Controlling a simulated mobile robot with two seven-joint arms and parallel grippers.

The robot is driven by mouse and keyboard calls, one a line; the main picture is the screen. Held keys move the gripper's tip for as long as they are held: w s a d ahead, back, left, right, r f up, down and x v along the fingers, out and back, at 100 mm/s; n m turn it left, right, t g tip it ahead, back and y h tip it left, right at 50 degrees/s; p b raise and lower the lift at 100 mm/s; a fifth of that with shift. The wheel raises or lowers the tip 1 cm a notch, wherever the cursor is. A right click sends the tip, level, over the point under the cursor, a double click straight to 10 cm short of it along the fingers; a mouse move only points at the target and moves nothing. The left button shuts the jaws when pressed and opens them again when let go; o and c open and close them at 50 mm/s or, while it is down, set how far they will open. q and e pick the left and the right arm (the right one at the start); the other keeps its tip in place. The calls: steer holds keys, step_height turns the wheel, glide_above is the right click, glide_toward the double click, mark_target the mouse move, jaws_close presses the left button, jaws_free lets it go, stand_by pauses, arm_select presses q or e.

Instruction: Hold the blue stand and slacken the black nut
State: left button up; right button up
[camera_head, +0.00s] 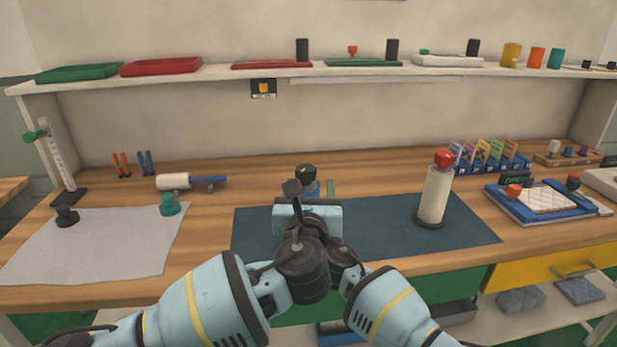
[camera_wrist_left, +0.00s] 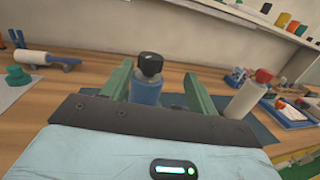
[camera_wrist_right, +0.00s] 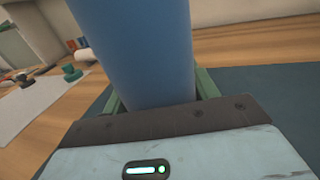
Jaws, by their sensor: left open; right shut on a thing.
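The blue stand (camera_wrist_left: 145,92) stands upright near the middle of the bench, with the black nut (camera_wrist_left: 150,64) on its top. Both also show in the head view, the black nut (camera_head: 306,171) just above my wrist and the blue stand (camera_head: 312,187) partly hidden by it. My left gripper (camera_wrist_left: 160,80) is open, its green fingers apart on either side of the stand in the left wrist view. My right gripper (camera_wrist_right: 160,92) is shut on the blue stand, which fills the middle of the right wrist view. In the head view my arms hide the right gripper.
A white bottle with a red cap (camera_head: 436,190) stands to the right on the dark mat (camera_head: 385,225). A grey cloth (camera_head: 110,245) with a green knob (camera_head: 170,205) lies left. A blue tray (camera_head: 535,215) sits far right. The shelf (camera_head: 210,76) runs behind.

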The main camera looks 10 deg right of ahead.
mark_target(309, 166)
arm_select(q)
steer(key=shift+a+f+m+g+h, duration=0.6)
steer(key=shift+a+m+g+h, duration=0.75)
steer(key=shift+a+h, duration=0.9)
steer(key=shift+t, duration=0.25)
steer(key=shift+x, duration=6.4)
steer(key=shift+d+r, duration=0.1)
steer(key=c, duration=1)
